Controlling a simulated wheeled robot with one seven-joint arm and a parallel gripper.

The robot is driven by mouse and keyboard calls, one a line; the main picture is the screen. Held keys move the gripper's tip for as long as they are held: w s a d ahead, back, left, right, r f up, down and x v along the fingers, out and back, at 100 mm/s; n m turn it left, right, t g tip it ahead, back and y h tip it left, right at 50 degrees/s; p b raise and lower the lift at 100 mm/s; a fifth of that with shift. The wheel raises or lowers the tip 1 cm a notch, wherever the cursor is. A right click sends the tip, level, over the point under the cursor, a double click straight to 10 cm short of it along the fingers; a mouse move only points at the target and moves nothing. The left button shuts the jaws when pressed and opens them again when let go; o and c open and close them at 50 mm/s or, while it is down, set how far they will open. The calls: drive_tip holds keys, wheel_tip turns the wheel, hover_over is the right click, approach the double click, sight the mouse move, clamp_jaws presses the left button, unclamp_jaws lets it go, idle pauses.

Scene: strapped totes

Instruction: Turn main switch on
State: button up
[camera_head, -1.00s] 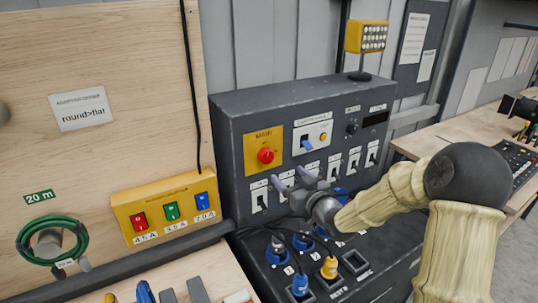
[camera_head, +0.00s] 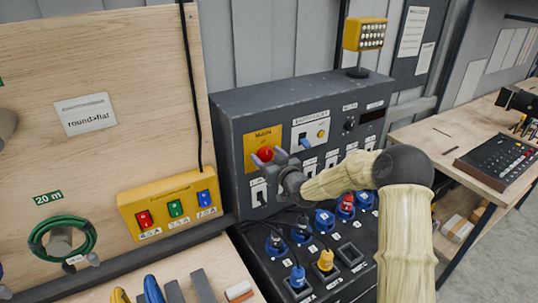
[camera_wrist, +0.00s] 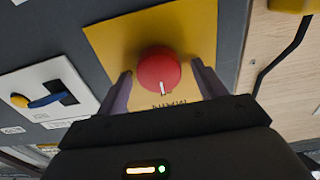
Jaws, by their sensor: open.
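The main switch is a round red knob (camera_head: 265,153) on a yellow plate (camera_head: 252,137) at the upper left of the dark control panel (camera_head: 225,125). In the wrist view the red knob (camera_wrist: 158,69) shows a white pointer mark towards the bottom, beside upside-down lettering on the plate. My gripper (camera_head: 268,156) is at the knob in the head view. In the wrist view my gripper (camera_wrist: 160,88) is open, with one finger on each side of the knob. Whether the fingers touch it I cannot tell.
A blue lever switch (camera_head: 306,142) on a white plate sits just right of the main switch. White-plated switches (camera_head: 258,192) line the panel below. Several plugs and cables, including a yellow plug (camera_head: 326,260), cover the lower sloped face.

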drive_tip(key=shift+w, duration=0.1)
drive_tip(key=c, duration=1)
drive_tip(key=shift+o, duration=0.2)
drive_tip(key=shift+f+m+b, duration=0.25)
drive_tip(key=shift+m+b, duration=0.25)
drive_tip(key=shift+b, duration=0.15)
drive_tip(key=m+b, duration=0.2)
drive_tip(key=shift+f+m+b, duration=0.1)
drive_tip(key=shift+m+b, duration=0.2)
drive_tip(key=shift+b, duration=0.05)
drive_tip(key=m+b, duration=0.1)
drive_tip(key=m, duration=0.1)
drive_tip(key=m+b, duration=0.2)
drive_tip(key=m, duration=0.1)
drive_tip(key=shift+w+d+m, duration=0.1)
drive_tip(key=shift+d+m, duration=0.1)
drive_tip(key=shift+m, duration=0.1)
drive_tip(key=m+b, duration=0.2)
drive_tip(key=m, duration=0.2)
drive_tip(key=shift+f+b, duration=0.15)
drive_tip(key=shift+b, duration=0.25)
drive_tip(key=m+b, duration=0.2)
drive_tip(key=m, duration=0.2)
drive_tip(key=shift+m, duration=0.3)
